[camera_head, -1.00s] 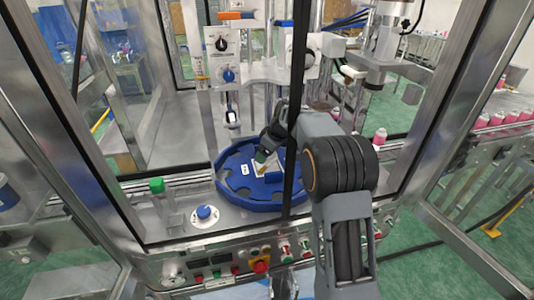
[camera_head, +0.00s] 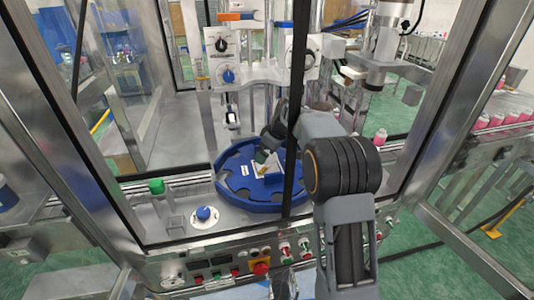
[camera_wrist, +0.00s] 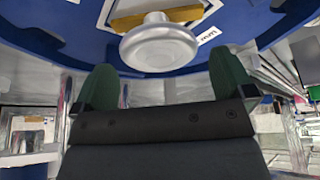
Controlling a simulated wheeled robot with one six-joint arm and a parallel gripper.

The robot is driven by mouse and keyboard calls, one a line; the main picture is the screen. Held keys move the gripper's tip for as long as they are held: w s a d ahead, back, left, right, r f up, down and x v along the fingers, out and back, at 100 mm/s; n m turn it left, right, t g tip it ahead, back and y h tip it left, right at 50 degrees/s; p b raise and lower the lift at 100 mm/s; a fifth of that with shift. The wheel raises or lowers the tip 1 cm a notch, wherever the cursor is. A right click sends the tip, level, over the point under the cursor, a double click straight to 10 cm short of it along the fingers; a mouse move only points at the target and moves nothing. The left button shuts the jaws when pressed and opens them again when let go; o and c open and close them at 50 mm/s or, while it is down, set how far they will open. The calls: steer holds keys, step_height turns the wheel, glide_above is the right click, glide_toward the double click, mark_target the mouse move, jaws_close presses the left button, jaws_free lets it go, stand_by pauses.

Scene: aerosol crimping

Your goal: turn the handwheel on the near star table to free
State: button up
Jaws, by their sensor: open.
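The near star table (camera_head: 232,188) is a blue notched disc at the middle of the head view, and its blue face fills the top of the wrist view (camera_wrist: 195,65). The handwheel (camera_wrist: 160,45) is a round silver knob in front of a gold-coloured plate (camera_wrist: 185,15). In the head view I cannot make the handwheel out behind my gripper (camera_head: 263,157). My gripper (camera_wrist: 164,70) also shows in the wrist view, open, with one green finger on each side below the knob. The knob lies between and beyond the fingertips; I see no contact.
A dark vertical frame bar (camera_head: 296,100) crosses the head view in front of the table. A green-capped post (camera_head: 157,187) and a blue knob (camera_head: 204,213) stand left of the disc. A control panel with a red button (camera_head: 261,268) runs along the front.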

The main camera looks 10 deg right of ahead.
steer(key=v, duration=1.2)
steer(key=shift+s+r+b, duration=0.2)
steer(key=shift+r+b, duration=0.05)
steer(key=shift+b, duration=0.1)
